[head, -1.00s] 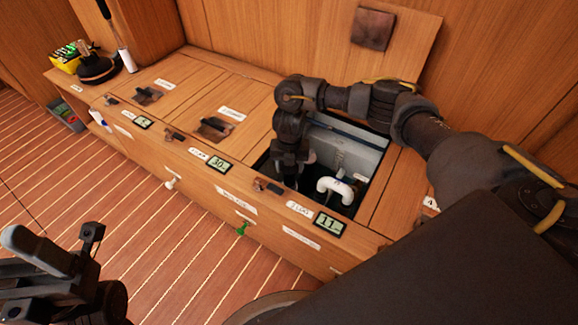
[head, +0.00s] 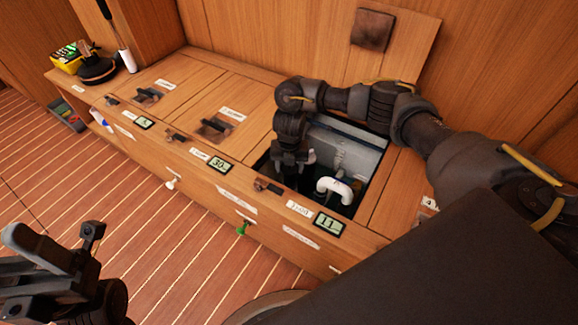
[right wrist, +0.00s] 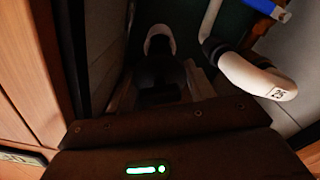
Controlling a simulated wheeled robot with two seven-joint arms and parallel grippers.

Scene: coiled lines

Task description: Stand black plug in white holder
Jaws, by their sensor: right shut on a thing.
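My right gripper (right wrist: 160,92) reaches down into the open compartment and is shut on a dark thing, which looks like the black plug (right wrist: 160,72). A white rounded rim (right wrist: 158,40), possibly the white holder, shows just beyond the plug; I cannot tell whether they touch. In the head view my right gripper (head: 290,168) is at the left side of the opening, and its fingertips are hidden in shadow. My left gripper (head: 65,250) is at the lower left, over the floor and away from the bench; its jaw gap is unclear.
A white bent pipe (head: 335,186) stands right of my right gripper and also shows in the right wrist view (right wrist: 250,72). A grey box wall (head: 345,150) lines the compartment's back. The lifted lid (head: 400,55) leans behind. Closed lids with dark latches (head: 215,128) lie left.

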